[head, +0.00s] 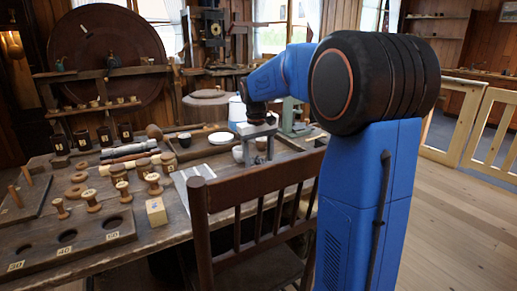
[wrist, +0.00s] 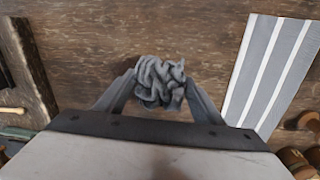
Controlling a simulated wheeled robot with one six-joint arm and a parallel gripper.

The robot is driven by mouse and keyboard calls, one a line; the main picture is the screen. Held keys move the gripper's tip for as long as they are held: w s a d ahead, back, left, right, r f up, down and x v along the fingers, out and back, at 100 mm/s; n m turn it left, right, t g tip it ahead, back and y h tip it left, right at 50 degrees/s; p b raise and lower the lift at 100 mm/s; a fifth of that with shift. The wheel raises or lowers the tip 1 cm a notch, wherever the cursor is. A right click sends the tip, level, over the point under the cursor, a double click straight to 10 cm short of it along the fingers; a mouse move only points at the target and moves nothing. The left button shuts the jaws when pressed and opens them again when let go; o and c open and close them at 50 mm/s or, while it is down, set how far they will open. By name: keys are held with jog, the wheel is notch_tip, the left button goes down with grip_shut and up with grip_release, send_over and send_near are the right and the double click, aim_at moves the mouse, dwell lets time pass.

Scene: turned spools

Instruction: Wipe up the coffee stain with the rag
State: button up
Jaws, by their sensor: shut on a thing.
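My gripper (head: 256,158) is over the right part of the workbench (head: 140,215) in the head view. In the wrist view my gripper (wrist: 160,92) is shut on a crumpled grey rag (wrist: 160,78), with one finger on each side of it. The rag is bunched up between the fingertips, above the brown wood. I cannot tell whether it touches the bench. I cannot make out a clear coffee stain in either view; part of the wood is hidden by the rag and gripper.
A grey sheet with white stripes (wrist: 268,75) lies to the right in the wrist view. A brown chair (head: 255,190) stands at the front edge.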

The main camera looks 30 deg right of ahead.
aim_at(260, 161)
jog(key=shift+r, duration=2.5)
